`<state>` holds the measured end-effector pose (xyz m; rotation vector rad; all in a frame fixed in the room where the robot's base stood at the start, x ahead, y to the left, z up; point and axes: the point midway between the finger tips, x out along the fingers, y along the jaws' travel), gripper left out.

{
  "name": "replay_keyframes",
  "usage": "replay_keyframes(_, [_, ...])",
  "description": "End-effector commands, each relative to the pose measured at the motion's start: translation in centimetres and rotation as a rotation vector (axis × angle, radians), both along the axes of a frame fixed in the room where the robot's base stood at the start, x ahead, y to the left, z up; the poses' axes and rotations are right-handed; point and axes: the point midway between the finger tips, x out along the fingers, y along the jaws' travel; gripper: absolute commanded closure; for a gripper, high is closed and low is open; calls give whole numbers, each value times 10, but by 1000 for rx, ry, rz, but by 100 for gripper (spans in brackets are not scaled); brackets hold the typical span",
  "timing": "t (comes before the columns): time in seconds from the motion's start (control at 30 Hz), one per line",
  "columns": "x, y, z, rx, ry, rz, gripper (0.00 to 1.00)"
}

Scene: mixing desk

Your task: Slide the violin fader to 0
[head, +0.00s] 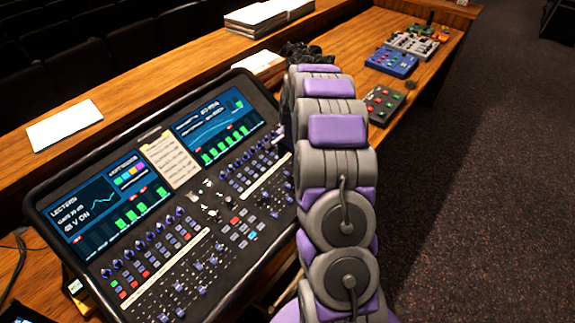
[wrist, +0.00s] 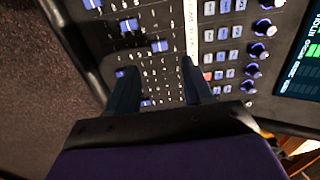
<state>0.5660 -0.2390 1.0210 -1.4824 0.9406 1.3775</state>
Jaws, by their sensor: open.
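The mixing desk (head: 130,262) stands on the wooden table, with rows of knobs, buttons and faders below two screens. In the wrist view, fader caps show as blue blocks: one fader cap (wrist: 130,25) at the upper left, another fader cap (wrist: 160,46) just beyond my fingertips, and a lower fader cap (wrist: 147,102) between my fingers. A cut-off label on the screen (wrist: 304,66) at the right edge seems to read violin; which fader belongs to it I cannot tell. My gripper (wrist: 157,67) is open over the fader panel, holding nothing. In the head view my arm hides it.
A paper note (head: 170,158) lies between the screens (head: 108,208). White sheets (head: 65,124) and a paper stack (head: 268,16) lie on the ledge behind. Small pedal boxes, including a blue one (head: 391,62), stand on the table at the right. Carpeted floor is clear.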

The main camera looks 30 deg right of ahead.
Motion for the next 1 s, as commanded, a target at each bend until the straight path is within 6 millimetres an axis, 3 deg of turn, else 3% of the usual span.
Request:
replay_keyframes(0.03, [-1, -1, 15, -2, -4, 0, 49])
replay_keyframes(0.2, [-4, -2, 50, -2, -2, 0, 49])
replay_keyframes(0.43, [-7, -4, 88, -2, -2, 0, 49])
replay_keyframes(0.6, [-9, -4, 98, 0, 1, 0, 49])
replay_keyframes(1.0, [-9, -4, 100, 0, 2, 1, 49])
